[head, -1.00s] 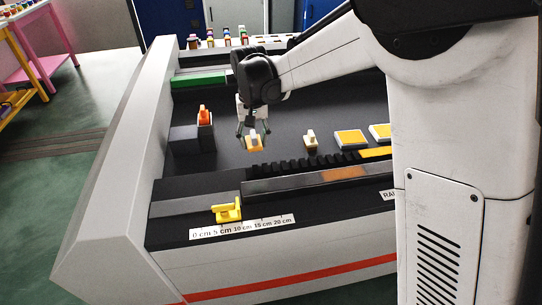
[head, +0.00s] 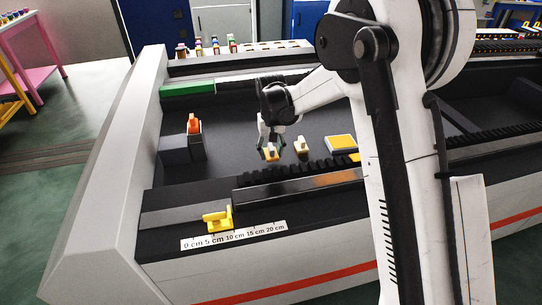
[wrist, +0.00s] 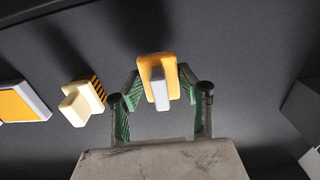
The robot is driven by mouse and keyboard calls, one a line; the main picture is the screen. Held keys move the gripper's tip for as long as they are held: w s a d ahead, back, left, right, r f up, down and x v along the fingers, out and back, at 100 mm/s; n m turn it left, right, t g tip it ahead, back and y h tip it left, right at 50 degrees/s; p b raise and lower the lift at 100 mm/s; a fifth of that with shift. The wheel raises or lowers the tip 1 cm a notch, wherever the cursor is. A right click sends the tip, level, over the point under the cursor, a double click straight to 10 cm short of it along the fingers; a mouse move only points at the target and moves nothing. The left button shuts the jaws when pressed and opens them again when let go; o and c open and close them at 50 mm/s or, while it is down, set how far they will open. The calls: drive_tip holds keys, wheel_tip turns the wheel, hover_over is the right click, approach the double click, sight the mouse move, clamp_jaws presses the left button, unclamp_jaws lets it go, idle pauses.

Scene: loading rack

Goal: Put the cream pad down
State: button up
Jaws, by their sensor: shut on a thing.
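My gripper (head: 271,147) is shut on a yellow-orange pad with a pale grey upright handle (wrist: 145,69). In the head view this held pad (head: 270,154) looks cream-orange; whether it touches the dark bed I cannot tell. In the wrist view the green-lined fingers (wrist: 158,88) stand on either side of it. A second pad, cream with a cream handle (wrist: 77,105), sits apart to the left in the wrist view, with a black-and-yellow striped edge beside it. It stands just right of my gripper in the head view (head: 302,147).
Yellow-topped white pads (head: 341,143) lie further right on the bed. A dark block (head: 180,151) with an orange piece (head: 194,124) stands left. A black toothed strip (head: 275,172) runs in front. A yellow stop (head: 218,219) sits by the ruler (head: 230,237). Bare bed lies left of my gripper.

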sight(271, 147)
drive_tip(key=shift+f, duration=0.9)
drive_tip(key=shift+f+b, duration=0.25)
drive_tip(key=shift+b, duration=0.1)
drive_tip(key=o, duration=1.2)
drive_tip(key=shift+f, duration=0.1)
drive_tip(key=shift+r+p, duration=0.4)
drive_tip(key=shift+r, duration=0.05)
wheel_tip(271, 147, up, 12)
drive_tip(key=shift+f+p, duration=0.1)
drive_tip(key=shift+p, duration=0.25)
